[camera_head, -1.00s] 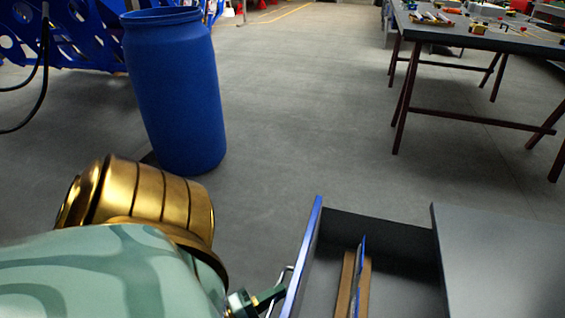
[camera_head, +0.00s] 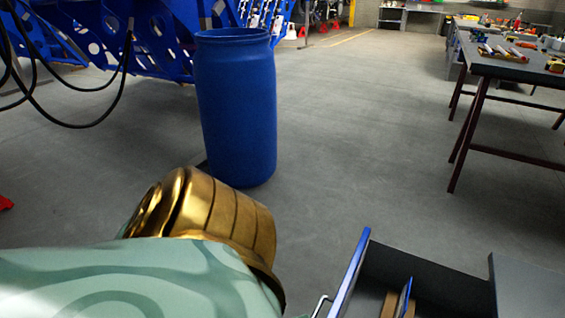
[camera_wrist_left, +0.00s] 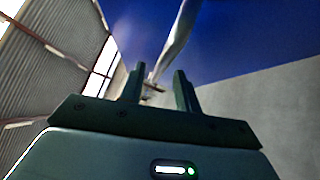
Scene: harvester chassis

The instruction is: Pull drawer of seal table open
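The drawer (camera_head: 425,275) of the seal table stands pulled out at the bottom right of the head view. It has a blue front edge and a dark inside. The grey seal table top (camera_head: 528,290) is to its right. A metal handle (camera_head: 320,305) shows on the drawer's front. My left arm comes in from the left, but its gripper is hidden or below the frame there. In the left wrist view my left gripper (camera_wrist_left: 158,85) has its fingers apart, with the metal handle (camera_wrist_left: 175,45) at the gap and the blue drawer front behind. Contact cannot be told. My right gripper is not in view.
Brown and blue items (camera_head: 398,303) lie in the drawer. A blue barrel (camera_head: 236,110) stands on the floor beyond my left arm. A worktable (camera_head: 510,65) with tools is at the right back. Blue chassis parts (camera_head: 90,45) are at the left back. The floor between is clear.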

